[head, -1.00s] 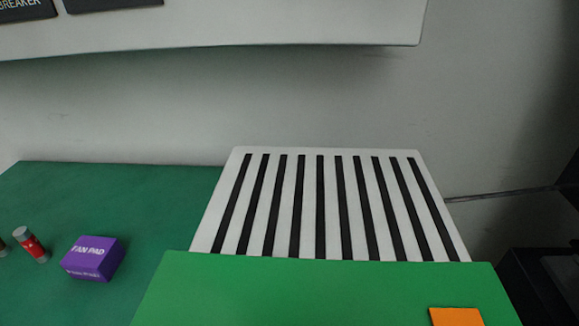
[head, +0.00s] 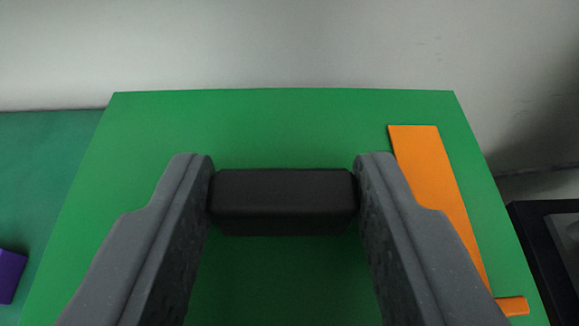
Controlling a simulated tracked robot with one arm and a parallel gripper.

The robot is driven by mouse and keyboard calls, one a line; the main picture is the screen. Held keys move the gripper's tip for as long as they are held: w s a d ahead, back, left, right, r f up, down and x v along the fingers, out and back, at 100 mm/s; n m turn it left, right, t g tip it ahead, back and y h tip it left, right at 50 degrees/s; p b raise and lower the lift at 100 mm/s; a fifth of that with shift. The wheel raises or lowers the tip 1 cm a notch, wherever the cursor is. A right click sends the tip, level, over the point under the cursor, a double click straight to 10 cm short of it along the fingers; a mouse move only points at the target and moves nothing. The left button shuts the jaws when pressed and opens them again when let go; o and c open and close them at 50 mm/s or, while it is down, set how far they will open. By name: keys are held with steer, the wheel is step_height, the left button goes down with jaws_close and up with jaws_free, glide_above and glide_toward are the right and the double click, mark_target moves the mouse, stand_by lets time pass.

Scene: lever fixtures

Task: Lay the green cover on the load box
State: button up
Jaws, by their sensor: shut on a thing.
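The green cover (head: 275,125) is a flat bright green panel that fills the middle of the head view. It has an orange L-shaped mark (head: 430,180) on its right side and a black block-shaped handle (head: 283,195) at its middle. My gripper (head: 283,190) is shut on the handle, with one grey finger at each end of it. The load box is not visible. The white slatted panel seen earlier is out of sight now, and I cannot tell if it lies under the cover.
A dark green surface (head: 45,180) lies to the left, with part of a purple box (head: 10,275) at the picture's edge. A grey wall (head: 290,45) stands behind the cover. A black frame-like object (head: 550,235) is at the right edge, close to the cover.

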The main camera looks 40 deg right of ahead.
mark_target(285, 266)
steer(key=shift+f, duration=1.8)
steer(key=shift+r, duration=0.1)
steer(key=o, duration=1)
steer(key=v, duration=1.2)
steer(key=shift+s+b, duration=0.1)
steer(key=shift+b, duration=0.25)
